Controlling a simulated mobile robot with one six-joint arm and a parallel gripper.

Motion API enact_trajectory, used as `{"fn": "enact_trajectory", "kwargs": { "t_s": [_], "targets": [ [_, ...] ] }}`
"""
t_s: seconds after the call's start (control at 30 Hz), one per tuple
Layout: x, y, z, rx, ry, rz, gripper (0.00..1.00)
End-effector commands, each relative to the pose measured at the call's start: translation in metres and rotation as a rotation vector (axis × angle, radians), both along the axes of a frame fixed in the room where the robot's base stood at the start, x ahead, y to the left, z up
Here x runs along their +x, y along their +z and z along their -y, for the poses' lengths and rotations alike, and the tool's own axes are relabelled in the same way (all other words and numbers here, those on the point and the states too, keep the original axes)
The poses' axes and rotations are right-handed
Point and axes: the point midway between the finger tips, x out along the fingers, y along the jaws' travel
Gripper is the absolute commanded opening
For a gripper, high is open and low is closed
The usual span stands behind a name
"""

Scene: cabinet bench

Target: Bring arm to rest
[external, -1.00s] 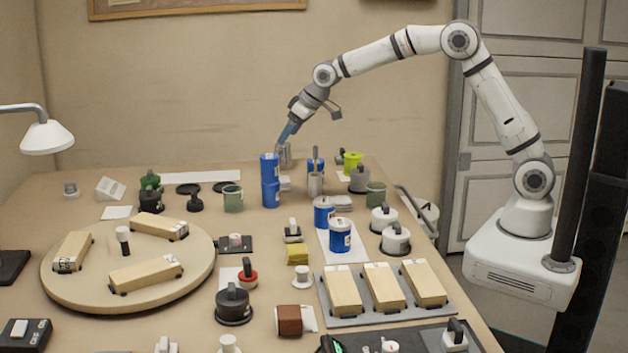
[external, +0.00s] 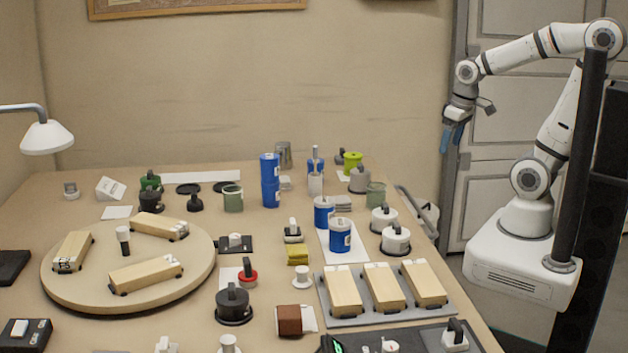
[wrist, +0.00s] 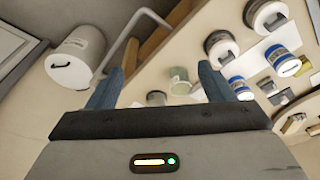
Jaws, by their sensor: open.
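My gripper (external: 453,136) hangs at the right in the external view, past the table's right edge and above it, in front of the grey cabinet doors. Its blue fingers point down. In the wrist view my gripper (wrist: 160,88) shows its two blue fingers spread apart with nothing between them. My arm is folded back above my white base, with the elbow high at the upper right. No object is held.
The table (external: 80,195) carries a round wooden board (external: 75,285), stacked blue cans (external: 270,180), white lidded pots (external: 396,238) and wooden blocks (external: 383,287) on a grey tray. A metal rail (external: 412,210) and a white lidded bin (wrist: 75,58) stand at its right edge.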

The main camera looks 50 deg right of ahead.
Motion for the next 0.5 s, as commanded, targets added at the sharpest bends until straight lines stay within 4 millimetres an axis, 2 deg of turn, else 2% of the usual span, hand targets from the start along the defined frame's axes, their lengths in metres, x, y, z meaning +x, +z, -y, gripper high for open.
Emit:
{"fn": "enact_trajectory", "kwargs": {
  "t_s": [0.33,0.5],
  "targets": [
    [-0.003,0.001,0.001,-0.001,-0.002,-0.002,0.75],
    [-0.004,0.028,0.001,-0.002,0.000,0.007,0.75]
  ]
}}
